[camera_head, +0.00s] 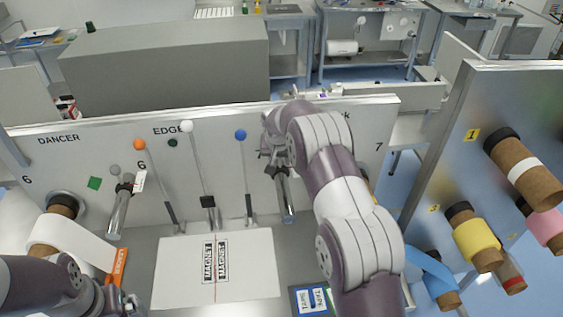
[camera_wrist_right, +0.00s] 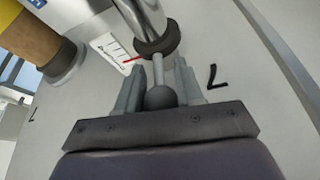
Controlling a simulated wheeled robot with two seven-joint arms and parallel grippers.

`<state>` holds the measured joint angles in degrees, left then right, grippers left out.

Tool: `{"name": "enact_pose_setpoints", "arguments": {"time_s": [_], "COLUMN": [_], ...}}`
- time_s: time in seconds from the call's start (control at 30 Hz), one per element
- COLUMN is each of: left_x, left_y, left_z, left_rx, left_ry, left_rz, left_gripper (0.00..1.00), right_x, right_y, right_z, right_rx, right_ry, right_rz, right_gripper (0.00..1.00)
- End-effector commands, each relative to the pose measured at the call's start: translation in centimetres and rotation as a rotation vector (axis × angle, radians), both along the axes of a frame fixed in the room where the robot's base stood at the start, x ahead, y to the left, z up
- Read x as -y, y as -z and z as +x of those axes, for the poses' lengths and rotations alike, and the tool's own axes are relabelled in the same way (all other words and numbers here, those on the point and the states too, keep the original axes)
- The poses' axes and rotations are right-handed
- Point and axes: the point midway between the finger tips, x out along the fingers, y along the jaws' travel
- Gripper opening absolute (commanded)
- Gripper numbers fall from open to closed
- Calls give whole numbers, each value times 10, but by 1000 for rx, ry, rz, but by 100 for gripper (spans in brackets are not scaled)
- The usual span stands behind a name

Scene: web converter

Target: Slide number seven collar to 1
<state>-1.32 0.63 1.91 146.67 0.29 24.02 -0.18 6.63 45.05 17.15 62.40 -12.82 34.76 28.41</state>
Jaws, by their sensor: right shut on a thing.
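In the right wrist view a dark ring-shaped collar (camera_wrist_right: 156,42) sits around a metal shaft (camera_wrist_right: 143,15). A thin stem with a round dark knob (camera_wrist_right: 160,97) comes off it. My right gripper (camera_wrist_right: 158,85) has its two fingers on either side of the stem and knob, shut on it. A "7" is printed on the panel beside it. A white scale card (camera_wrist_right: 112,50) with a red pointer lies close by the collar; its digits are unreadable. In the head view my right gripper (camera_head: 272,152) is at the middle shaft (camera_head: 286,195), largely hidden by my arm.
Levers with orange (camera_head: 139,144), white (camera_head: 187,126) and blue (camera_head: 240,135) knobs stand left of the shaft. Coloured rolls on pegs, one yellow (camera_head: 474,241), fill the right panel. My left arm is at lower left.

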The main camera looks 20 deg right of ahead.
Motion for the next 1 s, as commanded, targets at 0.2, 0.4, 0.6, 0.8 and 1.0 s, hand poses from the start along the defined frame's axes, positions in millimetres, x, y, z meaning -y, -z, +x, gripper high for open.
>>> {"name": "enact_pose_setpoints", "arguments": {"time_s": [0.2,0.4,0.6,0.8,1.0], "left_x": [0,0,0,0,0], "left_y": [0,1,20,45,59], "left_z": [0,0,0,0,0], "left_rx": [0,0,0,0,0], "left_ry": [0,0,0,0,0], "left_rz": [0,0,0,0,0], "left_gripper": [100,100,100,100,100], "right_x": [-1,-1,-5,-13,-20], "right_y": [-1,-1,-20,-62,-102], "right_z": [1,0,-8,-25,-39], "right_rx": [4,3,8,9,8], "right_ry": [-1,-1,-1,-1,-2], "right_rz": [0,1,1,0,0], "right_gripper": [57,57,57,57,57]}}
